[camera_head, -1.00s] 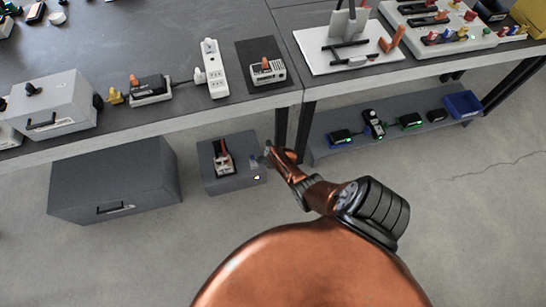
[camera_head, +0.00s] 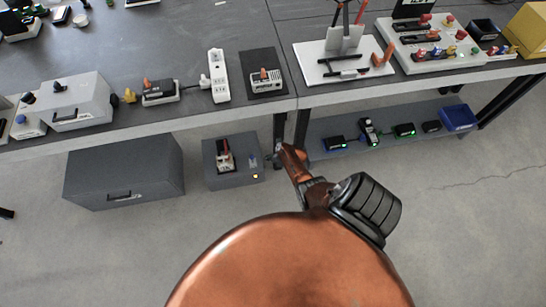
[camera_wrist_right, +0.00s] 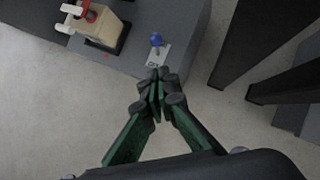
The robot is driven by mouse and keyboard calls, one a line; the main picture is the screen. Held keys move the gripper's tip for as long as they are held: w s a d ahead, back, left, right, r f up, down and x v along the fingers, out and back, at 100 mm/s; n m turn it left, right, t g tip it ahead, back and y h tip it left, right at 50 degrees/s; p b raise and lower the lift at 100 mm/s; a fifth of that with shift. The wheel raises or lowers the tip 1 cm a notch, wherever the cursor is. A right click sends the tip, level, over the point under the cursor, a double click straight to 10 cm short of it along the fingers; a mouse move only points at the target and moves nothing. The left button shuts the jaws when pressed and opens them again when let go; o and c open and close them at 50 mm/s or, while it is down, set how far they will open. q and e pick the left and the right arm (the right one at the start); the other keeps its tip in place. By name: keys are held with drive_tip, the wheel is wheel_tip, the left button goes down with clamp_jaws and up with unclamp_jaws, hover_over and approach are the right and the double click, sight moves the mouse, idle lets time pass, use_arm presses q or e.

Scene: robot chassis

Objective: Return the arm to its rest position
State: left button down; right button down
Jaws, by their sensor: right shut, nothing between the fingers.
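My right arm (camera_head: 313,187) reaches forward from my copper-coloured body in the head view, toward the low grey box under the table. My right gripper (camera_head: 271,159) is small and partly hidden there, just right of that box. In the right wrist view the right gripper (camera_wrist_right: 158,80) is shut and empty, its fingertips together close to the edge of the grey box (camera_wrist_right: 180,25). A blue-topped toggle switch (camera_wrist_right: 157,41) on a light plate lies just beyond the fingertips. I cannot tell whether they touch the plate. My left gripper is not in view.
The long grey table (camera_head: 190,120) has devices, a power strip (camera_head: 219,76) and a white stand board (camera_head: 340,62) on it. Table legs (camera_wrist_right: 245,45) stand close right of the gripper. A large dark case (camera_head: 125,170) sits under the table at left. Floor in front is clear.

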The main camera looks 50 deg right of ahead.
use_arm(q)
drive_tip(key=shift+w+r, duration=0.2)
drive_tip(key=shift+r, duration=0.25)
use_arm(e)
drive_tip(key=shift+s+d+r, duration=0.1)
drive_tip(key=shift+s+r, duration=0.2)
drive_tip(key=shift+r, duration=0.25)
